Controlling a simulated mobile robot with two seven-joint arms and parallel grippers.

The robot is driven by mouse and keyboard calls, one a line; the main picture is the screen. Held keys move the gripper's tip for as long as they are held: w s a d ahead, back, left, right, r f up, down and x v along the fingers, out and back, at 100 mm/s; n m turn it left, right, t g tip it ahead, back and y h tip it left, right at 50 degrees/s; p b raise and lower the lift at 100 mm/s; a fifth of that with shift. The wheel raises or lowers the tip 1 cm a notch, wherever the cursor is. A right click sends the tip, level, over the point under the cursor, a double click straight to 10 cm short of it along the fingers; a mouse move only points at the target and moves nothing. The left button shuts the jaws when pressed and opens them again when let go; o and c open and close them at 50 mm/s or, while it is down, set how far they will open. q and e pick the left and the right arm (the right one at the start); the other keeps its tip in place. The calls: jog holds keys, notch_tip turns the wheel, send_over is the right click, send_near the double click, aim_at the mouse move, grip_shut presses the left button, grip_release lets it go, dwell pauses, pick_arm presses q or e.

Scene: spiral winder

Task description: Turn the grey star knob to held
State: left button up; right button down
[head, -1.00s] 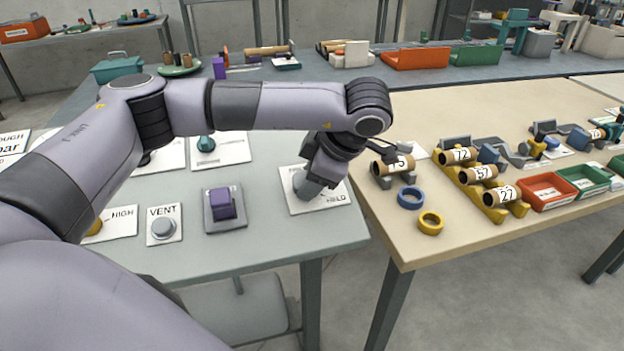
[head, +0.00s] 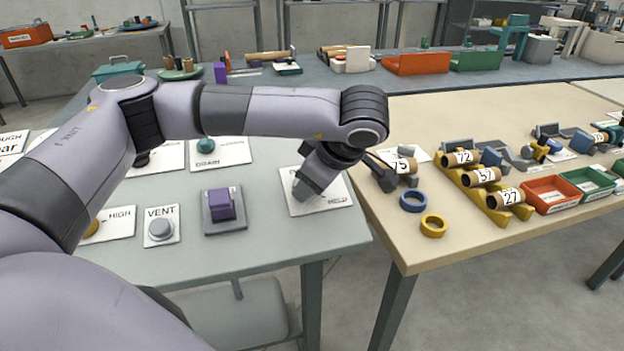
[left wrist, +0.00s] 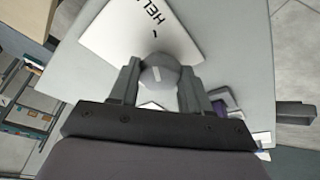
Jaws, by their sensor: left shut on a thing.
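The grey star knob (left wrist: 160,74) sits between the two fingers of my left gripper (left wrist: 160,88) in the left wrist view. A pale mark shows on its face. Its white label plate (left wrist: 112,38) reads "HEL", with the rest cut off or hidden. In the head view my left gripper (head: 308,187) points down onto the plate (head: 330,203) near the right end of the grey-green bench, and is shut on the knob. The gripper hides most of the knob there. My right gripper is in neither view.
On the same bench stand a purple block switch (head: 222,205), a grey VENT button (head: 160,229) and a teal knob (head: 205,145). To the right, a tan table holds numbered cardboard tubes (head: 485,175), a blue ring (head: 413,200) and a yellow ring (head: 433,226).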

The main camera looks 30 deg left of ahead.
pick_arm(q)
jog(key=o, duration=1.1)
jog(key=shift+c, duration=0.2)
jog(key=v, duration=0.7)
